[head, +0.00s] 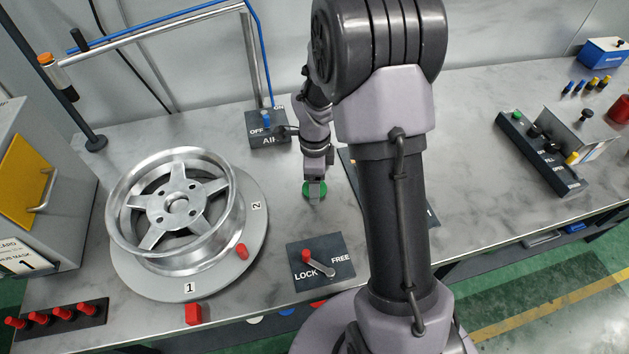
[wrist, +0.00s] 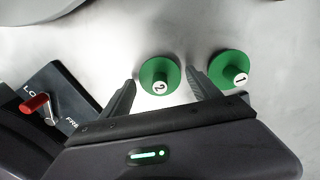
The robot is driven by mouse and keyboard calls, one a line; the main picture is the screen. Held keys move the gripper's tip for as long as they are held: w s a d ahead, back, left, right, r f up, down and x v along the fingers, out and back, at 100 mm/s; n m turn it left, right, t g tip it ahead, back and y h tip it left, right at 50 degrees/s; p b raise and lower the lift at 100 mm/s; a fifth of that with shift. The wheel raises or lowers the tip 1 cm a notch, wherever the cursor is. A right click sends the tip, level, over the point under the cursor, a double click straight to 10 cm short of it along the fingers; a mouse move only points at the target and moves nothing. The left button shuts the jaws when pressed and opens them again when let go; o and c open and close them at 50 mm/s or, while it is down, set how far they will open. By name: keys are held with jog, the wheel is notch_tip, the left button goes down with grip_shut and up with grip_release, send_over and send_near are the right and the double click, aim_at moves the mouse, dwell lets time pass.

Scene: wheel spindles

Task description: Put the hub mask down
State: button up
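Two green hub masks, each a flat disc with a central knob, show in the wrist view. The one marked 2 (wrist: 153,72) appears to lie on the grey table, with my gripper's two fingers apart on either side of it. The one marked 1 (wrist: 221,64) lies to its right, outside the fingers. My gripper (wrist: 161,76) is open and I see no finger touching a knob. In the head view my gripper (head: 315,186) is low over the table, partly covering a green mask (head: 306,191). The other mask is hidden there.
A silver wheel (head: 177,206) sits on a round turntable (head: 257,228) at left. A LOCK/FREE lever panel (head: 335,284) is in front of my gripper, and an AIR switch box (head: 262,140) behind it. A black control strip (head: 540,155) stands at right. Bare table lies left of the mask.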

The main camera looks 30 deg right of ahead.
jog(key=shift+o, duration=0.2)
jog(key=s+a+r+n+t+p, duration=0.1)
jog(key=a+r+n+p, duration=0.1)
jog(key=r, duration=0.8)
jog(key=s+a+r+n+t+p, duration=0.1)
jog(key=s+a+r+n+p, duration=0.1)
jog(key=r, duration=0.8)
jog(key=s+a+r+n+t, duration=0.1)
jog(key=s+a+r+n, duration=0.2)
jog(key=s+n, duration=0.2)
jog(key=s+a+r+n+t+y, duration=0.1)
jog(key=s+a+r+n, duration=0.2)
jog(key=s+n, duration=0.2)
jog(key=s+a+r+n+t+y, duration=0.1)
jog(key=s+a+r+n, duration=0.2)
jog(key=s, duration=0.3)
jog(key=shift+s+n+t, duration=0.35)
jog(key=shift+n+t, duration=0.05)
jog(key=shift+n, duration=0.5)
notch_tip(320, 180, down, 4)
jog(key=b, duration=0.3)
jog(key=shift+b, duration=0.35)
